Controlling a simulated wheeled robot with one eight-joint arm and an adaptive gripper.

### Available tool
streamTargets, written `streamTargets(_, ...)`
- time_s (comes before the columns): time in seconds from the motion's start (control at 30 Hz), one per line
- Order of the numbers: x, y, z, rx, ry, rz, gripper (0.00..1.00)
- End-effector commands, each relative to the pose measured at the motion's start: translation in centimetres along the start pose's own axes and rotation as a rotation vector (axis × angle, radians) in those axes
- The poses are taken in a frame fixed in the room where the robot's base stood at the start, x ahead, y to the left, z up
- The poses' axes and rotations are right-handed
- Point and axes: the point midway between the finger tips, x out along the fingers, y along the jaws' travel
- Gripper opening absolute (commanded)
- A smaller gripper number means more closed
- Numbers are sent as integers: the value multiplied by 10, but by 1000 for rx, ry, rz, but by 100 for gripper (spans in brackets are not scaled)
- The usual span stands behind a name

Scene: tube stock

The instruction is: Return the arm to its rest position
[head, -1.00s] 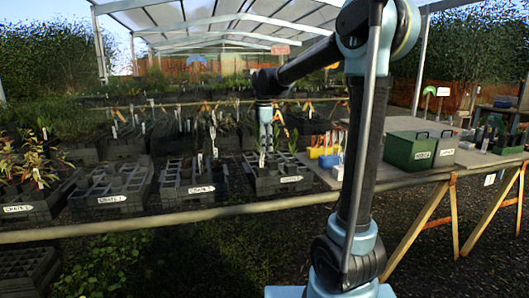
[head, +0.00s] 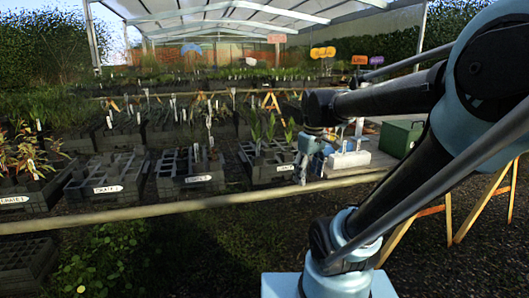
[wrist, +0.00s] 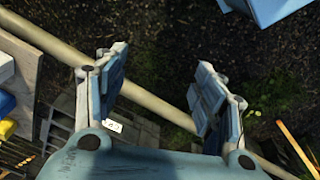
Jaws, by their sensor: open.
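My arm is bent across the right of the head view, with its forearm reaching left. My gripper (head: 303,174) hangs at its end, pointing down, in front of the right end of the nearest crate row and beside the bench. In the wrist view its two fingers (wrist: 160,88) stand wide apart with nothing between them. Below them are dark ground and a pale rail (wrist: 150,98), apart from the fingers as far as I can tell.
A long rail (head: 150,217) runs before several dark crates (head: 190,168) with labels. A crate with green plants (head: 262,131) is left of my gripper. A bench (head: 368,158) with a green box (head: 401,139) stands right.

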Motion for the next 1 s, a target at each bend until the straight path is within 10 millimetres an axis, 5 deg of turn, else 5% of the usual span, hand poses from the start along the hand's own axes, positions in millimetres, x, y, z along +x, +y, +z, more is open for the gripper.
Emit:
streamTargets(0.3,54,-22,78,388,33,28,63)
streamTargets(0.5,83,-34,108,572,53,39,63)
streamTargets(1.0,94,-38,118,644,61,42,63)
